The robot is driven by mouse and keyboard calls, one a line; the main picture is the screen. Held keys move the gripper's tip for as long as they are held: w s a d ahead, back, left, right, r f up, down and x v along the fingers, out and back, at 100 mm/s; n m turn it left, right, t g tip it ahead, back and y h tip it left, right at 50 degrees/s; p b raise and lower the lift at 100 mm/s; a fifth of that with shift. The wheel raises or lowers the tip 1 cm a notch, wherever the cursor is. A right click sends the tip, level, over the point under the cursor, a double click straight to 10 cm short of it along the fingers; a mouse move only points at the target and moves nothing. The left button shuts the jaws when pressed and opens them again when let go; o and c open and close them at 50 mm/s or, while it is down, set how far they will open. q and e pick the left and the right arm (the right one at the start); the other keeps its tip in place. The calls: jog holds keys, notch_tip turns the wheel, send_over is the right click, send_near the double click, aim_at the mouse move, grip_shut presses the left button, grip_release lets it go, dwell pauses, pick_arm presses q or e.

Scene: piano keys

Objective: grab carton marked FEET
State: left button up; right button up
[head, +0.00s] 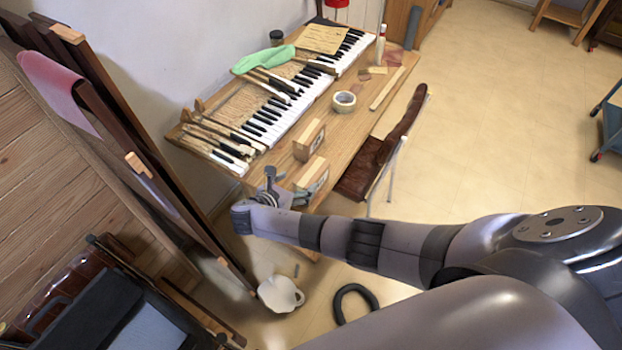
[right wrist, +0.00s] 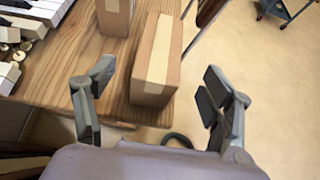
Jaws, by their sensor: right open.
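Two small brown cartons stand on the wooden bench (head: 355,130) near its front end. I cannot read the word FEET on either. My right gripper (head: 287,187) is open and empty at the near carton, and its fingers partly hide that carton. In the right wrist view, the near carton (right wrist: 157,65) lies ahead between the open fingers (right wrist: 158,88), apart from both. The farther carton (right wrist: 114,14) is at the top. My left gripper is not in view.
Piano keys (head: 290,115) lie along the bench's wall side, with a green cloth (head: 265,58). A tape roll (head: 344,101) sits beyond the cartons. A brown padded piece (head: 375,160) is beside the bench.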

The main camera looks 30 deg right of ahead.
aim_at(310, 173)
jog(key=shift+x, duration=0.95)
jog(key=shift+w+d+f, duration=0.1)
jog(key=shift+w+d, duration=0.1)
jog(key=shift+d, duration=0.15)
jog(key=shift+x, duration=2.3)
grip_shut()
